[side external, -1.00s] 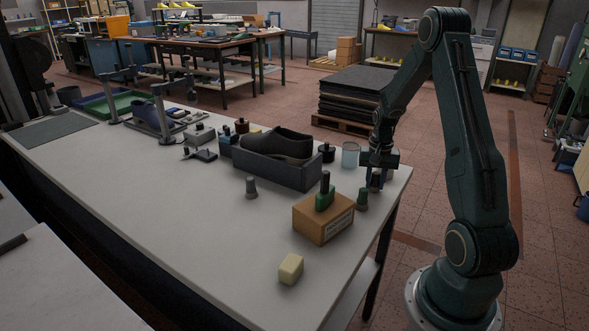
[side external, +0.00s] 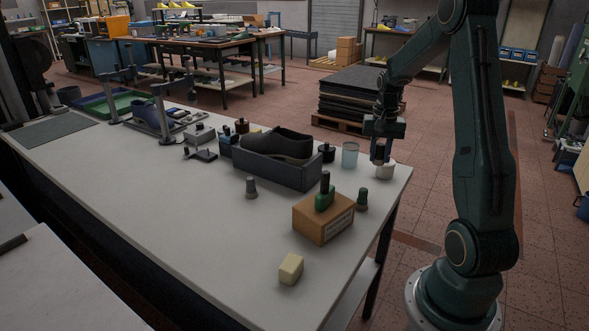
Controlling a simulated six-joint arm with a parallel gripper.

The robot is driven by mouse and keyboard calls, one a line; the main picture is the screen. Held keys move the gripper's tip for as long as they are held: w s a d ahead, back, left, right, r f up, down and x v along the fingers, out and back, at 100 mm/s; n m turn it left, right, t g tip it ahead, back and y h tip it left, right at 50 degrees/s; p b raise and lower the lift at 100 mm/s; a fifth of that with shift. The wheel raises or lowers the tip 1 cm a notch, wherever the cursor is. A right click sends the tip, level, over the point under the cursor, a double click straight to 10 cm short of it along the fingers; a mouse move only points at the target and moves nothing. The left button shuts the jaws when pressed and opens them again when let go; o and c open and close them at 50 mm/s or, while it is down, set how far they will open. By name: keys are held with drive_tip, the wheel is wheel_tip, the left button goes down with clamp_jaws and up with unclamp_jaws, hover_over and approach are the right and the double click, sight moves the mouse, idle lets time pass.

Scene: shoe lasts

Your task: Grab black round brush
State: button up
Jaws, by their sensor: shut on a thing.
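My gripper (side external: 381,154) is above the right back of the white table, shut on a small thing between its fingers. The held thing is mostly hidden and too small to identify surely. A white round pot (side external: 386,170) stands directly below or behind the fingertips; I cannot tell whether the held thing touches it. A short black round piece with a knob on top (side external: 327,152), possibly the black round brush, stands to the left, apart from my gripper.
A clear glass (side external: 350,155) stands left of my gripper. A dark bin (side external: 275,168) holds dark shoe forms. The table's (side external: 200,240) front middle is clear.

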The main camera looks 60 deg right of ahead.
sight(381, 145)
wheel_tip(381, 145, up, 11)
drive_tip(key=shift+f, duration=0.2)
idle(0.6)
